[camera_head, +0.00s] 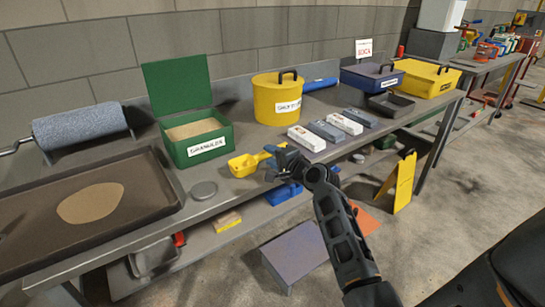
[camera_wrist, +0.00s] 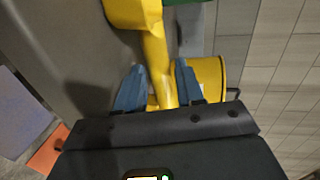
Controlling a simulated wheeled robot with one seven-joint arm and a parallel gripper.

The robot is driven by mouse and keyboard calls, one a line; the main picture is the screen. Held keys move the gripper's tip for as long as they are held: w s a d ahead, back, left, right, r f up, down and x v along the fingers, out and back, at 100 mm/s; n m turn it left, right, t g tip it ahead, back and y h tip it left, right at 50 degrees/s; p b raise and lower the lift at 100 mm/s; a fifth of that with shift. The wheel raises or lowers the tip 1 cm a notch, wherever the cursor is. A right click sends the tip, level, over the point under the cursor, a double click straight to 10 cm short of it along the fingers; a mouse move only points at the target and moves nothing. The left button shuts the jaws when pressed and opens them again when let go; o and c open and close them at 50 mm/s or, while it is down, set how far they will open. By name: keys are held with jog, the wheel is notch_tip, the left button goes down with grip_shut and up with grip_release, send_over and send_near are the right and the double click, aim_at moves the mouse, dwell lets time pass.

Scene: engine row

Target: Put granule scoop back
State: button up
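The yellow granule scoop (camera_head: 244,164) is at the bench's front edge, right of the open green granule box (camera_head: 196,137). The box's lid (camera_head: 178,83) stands up, and pale granules show inside. My gripper (camera_head: 270,158) is at the scoop's handle end. The scoop's bowl (camera_wrist: 132,12) is partly cut off at the top there. I cannot tell whether the scoop touches the bench.
A round yellow bin (camera_head: 277,100) stands behind the scoop. White and grey packs (camera_head: 307,138) lie to its right. A grey disc (camera_head: 204,190) lies in front of the green box. A wide tray (camera_head: 130,228) with a tan patch fills the left. A blue lidded box (camera_head: 371,77) is farther right.

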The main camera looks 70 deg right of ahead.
jog(key=shift+s+a+r, duration=0.1)
jog(key=shift+s+a, duration=0.05)
jog(key=shift+s, duration=0.2)
jog(key=v, duration=1.1)
jog(key=s+a+f+n+y, duration=0.1)
jog(key=s+a+f+n, duration=0.1)
jog(key=a+n, duration=0.35)
jog(key=s+a+f+n+y, duration=0.1)
jog(key=s+a+n, duration=0.1)
jog(key=a, duration=0.7)
jog(key=s+a+f+n+y, duration=0.1)
jog(key=s+a+f+n, duration=0.15)
jog(key=a, duration=0.55)
jog(key=s+a+r+n+y, duration=0.2)
jog(key=s+a+r+n, duration=0.2)
jog(key=s+a+n, duration=0.2)
jog(key=s+a+r+n+t+y, duration=0.1)
jog(key=s+a+r+n+y, duration=0.2)
jog(key=s+a+n, duration=0.3)
jog(key=a+r+n, duration=0.1)
jog(key=a, duration=0.1)
jog(key=shift+a+r+n, duration=0.3)
jog(key=shift+a+r, duration=0.05)
jog(key=shift+a, duration=0.05)
jog(key=shift+c, duration=0.5)
